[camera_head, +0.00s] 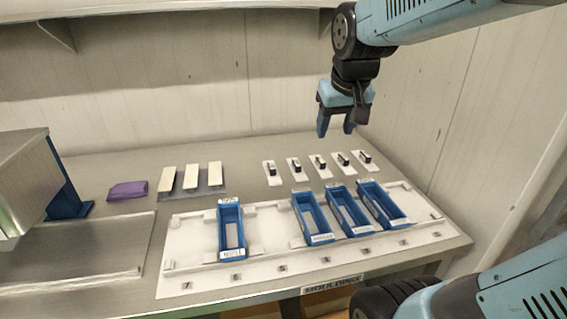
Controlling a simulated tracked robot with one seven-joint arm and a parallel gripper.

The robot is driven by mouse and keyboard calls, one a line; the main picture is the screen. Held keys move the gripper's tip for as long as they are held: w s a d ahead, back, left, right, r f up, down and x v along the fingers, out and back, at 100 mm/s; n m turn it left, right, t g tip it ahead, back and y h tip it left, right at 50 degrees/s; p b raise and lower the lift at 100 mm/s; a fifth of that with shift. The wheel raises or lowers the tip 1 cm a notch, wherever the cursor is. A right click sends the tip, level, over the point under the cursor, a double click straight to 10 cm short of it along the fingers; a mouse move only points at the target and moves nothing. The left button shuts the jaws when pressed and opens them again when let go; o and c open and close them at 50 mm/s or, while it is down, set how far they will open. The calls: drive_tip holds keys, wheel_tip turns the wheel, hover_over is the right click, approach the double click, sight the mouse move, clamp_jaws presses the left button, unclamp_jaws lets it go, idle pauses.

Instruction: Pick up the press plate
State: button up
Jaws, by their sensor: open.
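Several small white plates with black handles stand in a row at the back right of the table; they look like the press plates. The middle press plate (319,169) sits between others on its left (294,171) and right (342,164). Which one is meant cannot be told. My gripper (336,130) hangs above and behind the right part of this row, its blue fingers pointing down. It is open, with nothing between the fingers, and apart from the plates.
A white rack (185,243) with numbered slots holds several blue moulds (231,232) in front of the plates. A metal machine (20,180) stands at far left. A wall is close behind.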

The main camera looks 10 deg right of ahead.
drive_tip(key=w+f, duration=0.4)
drive_tip(key=w, duration=0.9)
drive_tip(key=g, duration=0.2)
approach(297, 162)
drive_tip(key=x, duration=0.9)
drive_tip(key=shift+s+a+f, duration=0.1)
drive_tip(key=shift+f, duration=0.15)
drive_tip(key=c, duration=0.7)
drive_tip(key=shift+c, duration=0.2)
